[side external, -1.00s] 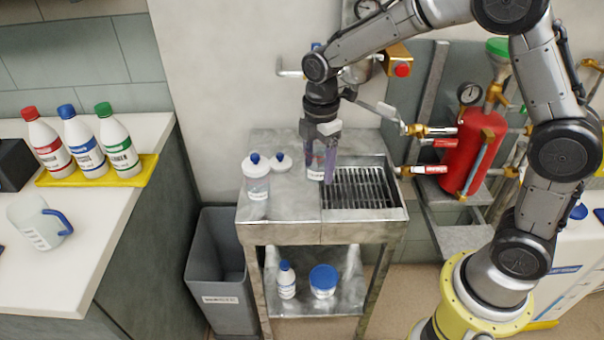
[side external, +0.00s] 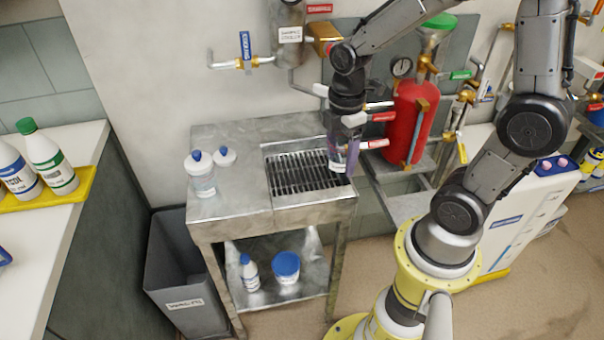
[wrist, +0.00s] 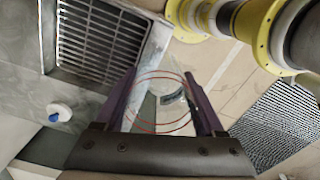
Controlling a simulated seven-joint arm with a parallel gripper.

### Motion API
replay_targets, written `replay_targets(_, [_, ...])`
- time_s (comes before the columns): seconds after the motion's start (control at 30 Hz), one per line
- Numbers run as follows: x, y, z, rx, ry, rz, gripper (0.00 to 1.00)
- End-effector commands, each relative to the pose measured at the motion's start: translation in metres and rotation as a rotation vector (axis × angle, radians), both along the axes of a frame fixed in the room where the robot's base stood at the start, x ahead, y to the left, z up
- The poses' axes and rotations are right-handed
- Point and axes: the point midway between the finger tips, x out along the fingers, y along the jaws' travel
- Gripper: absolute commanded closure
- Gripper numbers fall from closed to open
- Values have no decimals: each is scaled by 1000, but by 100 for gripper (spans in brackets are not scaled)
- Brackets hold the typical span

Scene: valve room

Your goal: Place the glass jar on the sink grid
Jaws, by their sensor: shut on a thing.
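My gripper (side external: 343,150) points down and is shut on the glass jar (side external: 340,163). In the wrist view, the clear jar (wrist: 160,103) with thin red rings sits between the purple fingers (wrist: 160,76). The sink grid (side external: 290,174) is a dark slatted rack set in the metal sink bench. In the side view the jar appears at the grid's right end. In the wrist view the grid (wrist: 100,38) lies up and left of the jar, and floor shows behind the jar. The jar's height above the bench is hard to judge.
Pipes and a red tank (side external: 407,122) are behind and right. A grey bin (side external: 178,270) stands left. The grid is bare.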

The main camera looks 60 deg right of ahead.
Motion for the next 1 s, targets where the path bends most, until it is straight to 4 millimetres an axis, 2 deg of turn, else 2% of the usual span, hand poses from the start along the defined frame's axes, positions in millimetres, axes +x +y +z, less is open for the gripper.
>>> replay_targets(0.1, [-9, -13, -1, 0, 3, -58, 96])
replay_targets(0.27, [2, -21, -5, 0, 2, -80, 96])
replay_targets(0.67, [82, -41, -43, 0, 3, -78, 96])
replay_targets(0.8, [101, -46, -69, 0, 3, -77, 96])
replay_targets(1.0, [119, -50, -90, 0, 0, -77, 96])
